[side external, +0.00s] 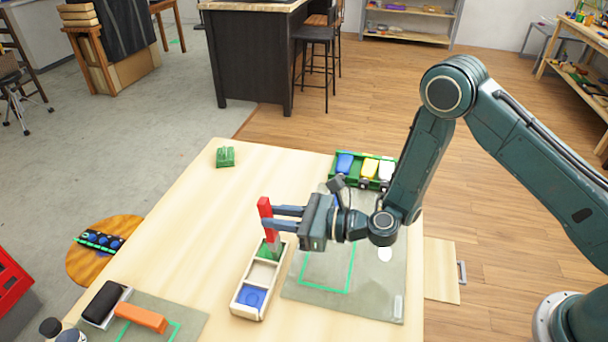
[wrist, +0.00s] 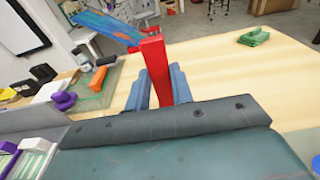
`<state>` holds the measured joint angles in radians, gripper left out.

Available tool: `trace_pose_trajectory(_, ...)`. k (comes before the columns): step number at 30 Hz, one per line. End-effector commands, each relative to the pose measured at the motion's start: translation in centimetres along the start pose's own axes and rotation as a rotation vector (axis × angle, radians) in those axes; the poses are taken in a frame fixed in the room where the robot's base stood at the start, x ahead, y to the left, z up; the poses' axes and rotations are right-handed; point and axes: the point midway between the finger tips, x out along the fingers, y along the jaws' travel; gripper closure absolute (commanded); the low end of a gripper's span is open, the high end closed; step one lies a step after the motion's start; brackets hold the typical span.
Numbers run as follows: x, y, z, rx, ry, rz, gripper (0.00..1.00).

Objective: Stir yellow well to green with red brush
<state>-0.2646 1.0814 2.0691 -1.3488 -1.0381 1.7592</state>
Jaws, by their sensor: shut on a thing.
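The red brush (side external: 265,207) is held upright between the fingers of my gripper (side external: 268,217), which is shut on its handle. Its grey lower part (side external: 274,247) reaches down at the far well of a pale wooden palette (side external: 238,312). That far well (side external: 265,255) looks green; I see no clearly yellow well. The middle well (side external: 264,272) looks cream and the near well (side external: 250,297) is blue. The gripper and brush partly hide the far well, so I cannot tell if the bristles touch its bottom. In the wrist view the red handle (wrist: 156,70) stands between the fingers.
A green rack (side external: 336,170) with blue, yellow and white containers stands at the back right. A grey mat (side external: 375,285) with a green outline lies right of the palette. An orange block (side external: 140,318) and a black-topped eraser (side external: 104,300) lie front left.

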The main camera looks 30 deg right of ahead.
Motion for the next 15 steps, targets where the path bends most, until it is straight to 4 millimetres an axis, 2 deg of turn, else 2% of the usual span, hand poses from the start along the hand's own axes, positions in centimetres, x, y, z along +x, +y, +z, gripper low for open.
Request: trace_pose_trajectory(15, 2.2, 0.1, 0.1, -0.003, 0.002, 0.003, 1.0)
